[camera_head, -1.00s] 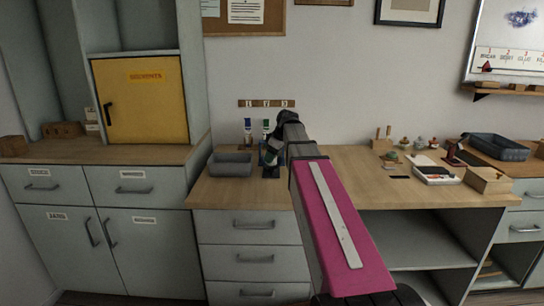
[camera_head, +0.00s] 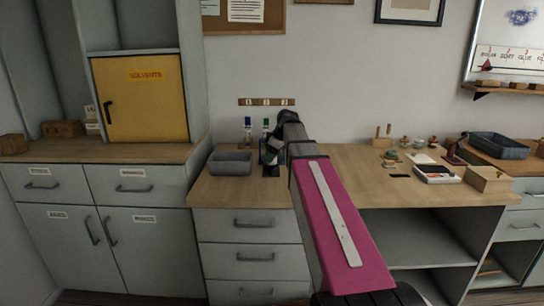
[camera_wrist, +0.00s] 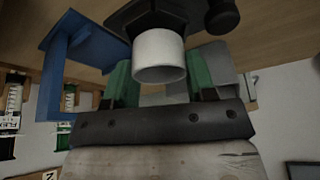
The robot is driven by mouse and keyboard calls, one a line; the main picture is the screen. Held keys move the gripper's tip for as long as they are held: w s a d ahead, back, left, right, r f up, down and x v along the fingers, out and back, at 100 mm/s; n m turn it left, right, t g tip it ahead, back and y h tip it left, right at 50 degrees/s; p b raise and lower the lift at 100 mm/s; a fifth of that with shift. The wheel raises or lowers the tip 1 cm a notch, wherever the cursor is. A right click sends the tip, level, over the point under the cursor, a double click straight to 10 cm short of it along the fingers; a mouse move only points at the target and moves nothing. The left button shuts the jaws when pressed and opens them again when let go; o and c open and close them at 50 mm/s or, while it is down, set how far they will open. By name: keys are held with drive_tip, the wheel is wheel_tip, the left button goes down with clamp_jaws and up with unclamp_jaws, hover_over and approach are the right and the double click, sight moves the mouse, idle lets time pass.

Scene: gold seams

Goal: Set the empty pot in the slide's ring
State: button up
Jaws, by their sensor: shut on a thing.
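My gripper (camera_head: 268,157) is at the back of the desk, right of the grey tray. In the wrist view its green fingers (camera_wrist: 160,82) are on both sides of a white round cup, which looks like the pot (camera_wrist: 160,55), and are shut on it. A dark angular piece (camera_wrist: 145,17) with a black knob (camera_wrist: 222,16) lies directly beyond the pot; I cannot tell whether it is the slide's ring or whether the pot touches it. A blue frame (camera_wrist: 52,75) stands beside them. In the head view my arm and gripper hide the pot.
A grey tray (camera_head: 230,163) is left of my gripper. Bottles with blue (camera_head: 248,131) and green (camera_head: 266,128) tops stand behind. Small pots (camera_head: 404,142), a white box (camera_head: 437,174) and a wooden box (camera_head: 488,180) are at right. The desk's middle (camera_head: 345,175) is clear.

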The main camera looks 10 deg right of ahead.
drive_tip(key=shift+f, duration=0.9)
idle(2.0)
drive_tip(key=o, duration=1)
drive_tip(key=shift+s, duration=0.1)
drive_tip(key=shift+v, duration=2.45)
drive_tip(key=shift+r, duration=0.15)
drive_tip(key=v, duration=1)
drive_tip(key=shift+d+r, duration=0.15)
drive_tip(key=shift+r, duration=0.15)
